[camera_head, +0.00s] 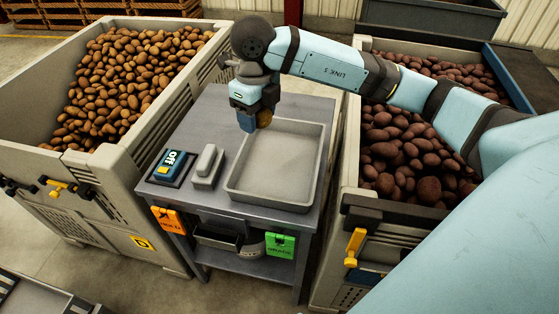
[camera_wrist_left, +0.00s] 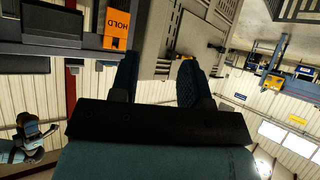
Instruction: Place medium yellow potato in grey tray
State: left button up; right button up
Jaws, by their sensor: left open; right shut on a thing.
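The grey tray (camera_head: 231,192) sits on the metal table and looks empty. My right gripper (camera_head: 254,118) reaches in from the right, pointing down at the tray's back left corner. It is shut on a yellow-brown potato (camera_head: 264,119), mostly hidden by the fingers. I cannot tell whether the potato touches the tray. My left gripper (camera_wrist_left: 157,80) shows in the left wrist view with its two dark fingers apart and nothing between them. It is not seen in the head view.
A blue "off" device (camera_head: 172,163) and a small grey box (camera_head: 207,165) stand left of the tray on the table (camera_head: 215,103). Bins of brown potatoes (camera_head: 120,80) and reddish potatoes (camera_head: 415,150) flank it. Orange (camera_head: 168,219) and green (camera_head: 281,245) tags hang in front.

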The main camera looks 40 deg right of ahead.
jog(key=m, duration=0.2)
jog(key=f+m+b, duration=0.1)
jog(key=m, duration=0.1)
jog(key=d+m, duration=0.1)
jog(key=shift+s+f+m, duration=0.15)
jog(key=shift+s+m, duration=0.1)
jog(key=shift+m, duration=0.15)
jog(key=m, duration=0.1)
jog(key=m+b, duration=0.1)
jog(key=shift+s+d+f+m, duration=0.15)
jog(key=shift+d+m, duration=0.1)
jog(key=shift+m, duration=0.15)
jog(key=m, duration=0.2)
jog(key=m+b, duration=0.1)
jog(key=m, duration=0.1)
jog(key=shift+s+d+f, duration=0.15)
jog(key=shift+d+f, duration=0.05)
jog(key=shift+d, duration=0.2)
jog(key=m, duration=0.4)
jog(key=b, duration=0.2)
send_over(274, 186)
notch_tip(274, 186, down, 15)
jog(key=shift+d+r, duration=0.1)
pick_arm(q)
jog(key=shift+w+d+f, duration=0.15)
jog(key=shift+f, duration=0.8)
jog(key=shift+w+d+f, duration=0.1)
jog(key=shift+f, duration=0.8)
pick_arm(e)
jog(key=shift+f, duration=2.7)
